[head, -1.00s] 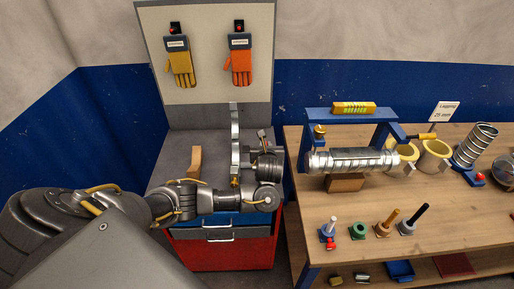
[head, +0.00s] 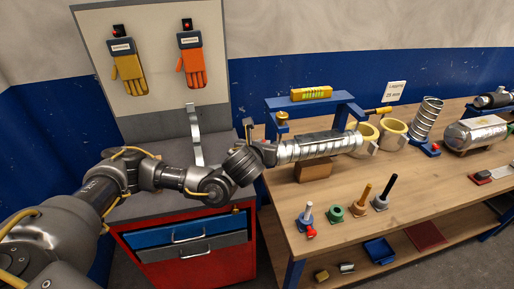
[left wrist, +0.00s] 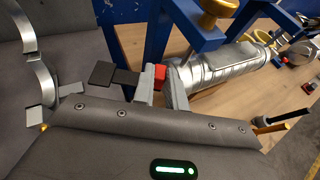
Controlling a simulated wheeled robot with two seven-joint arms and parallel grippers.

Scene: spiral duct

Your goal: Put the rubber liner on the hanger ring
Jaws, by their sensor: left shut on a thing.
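My left gripper (left wrist: 163,88) has its fingers closed on a small red block with a flat dark piece (left wrist: 108,75) sticking out to the left. That dark piece looks like the rubber liner, but I cannot be sure. In the head view my left gripper (head: 264,150) is between the grey cabinet top and the bench, close to the near end of the duct. The hanger ring looks to be the curved silver band (head: 194,136) standing on the cabinet; its arcs show at the left of the left wrist view (left wrist: 41,78). My right gripper is not in view.
The spiral duct (head: 315,147) lies under a blue frame (head: 315,102) close to my gripper. Several pegged pieces stand at the bench's front, with cream rings (head: 394,134) behind. Gloves (head: 191,67) hang on the cabinet's back panel.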

